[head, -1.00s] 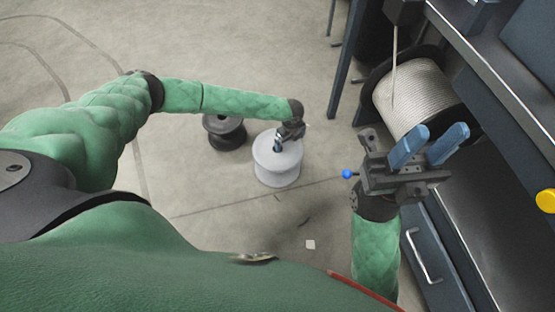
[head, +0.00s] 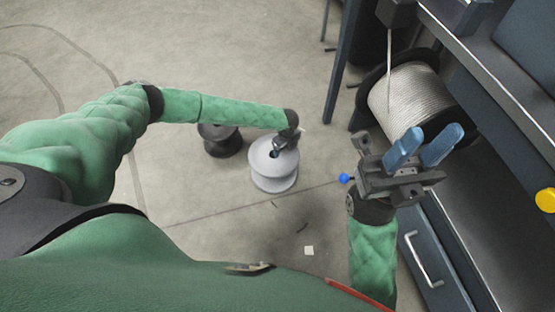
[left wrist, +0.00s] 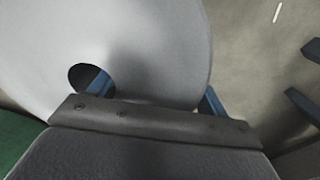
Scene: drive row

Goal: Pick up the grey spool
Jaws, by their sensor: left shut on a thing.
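The grey spool (head: 273,178) is a pale reel with two wide flanges, in the middle of the head view. My left gripper (head: 283,147) reaches down onto its top and is shut on it. In the left wrist view the spool's flange (left wrist: 150,45) fills the upper left. One blue finger shows inside its round hole and the other shows beside its outer edge, my left gripper (left wrist: 152,94) spanning the part between. I cannot tell whether the spool is clear of the floor. My right gripper (head: 431,140) is empty, its two blue fingers spread apart.
A black spool (head: 222,142) stands on the floor just left of the grey one. A large reel of whitish cable (head: 405,98) and a dark bench with a drawer (head: 425,258) are at right. Open floor lies at the upper left.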

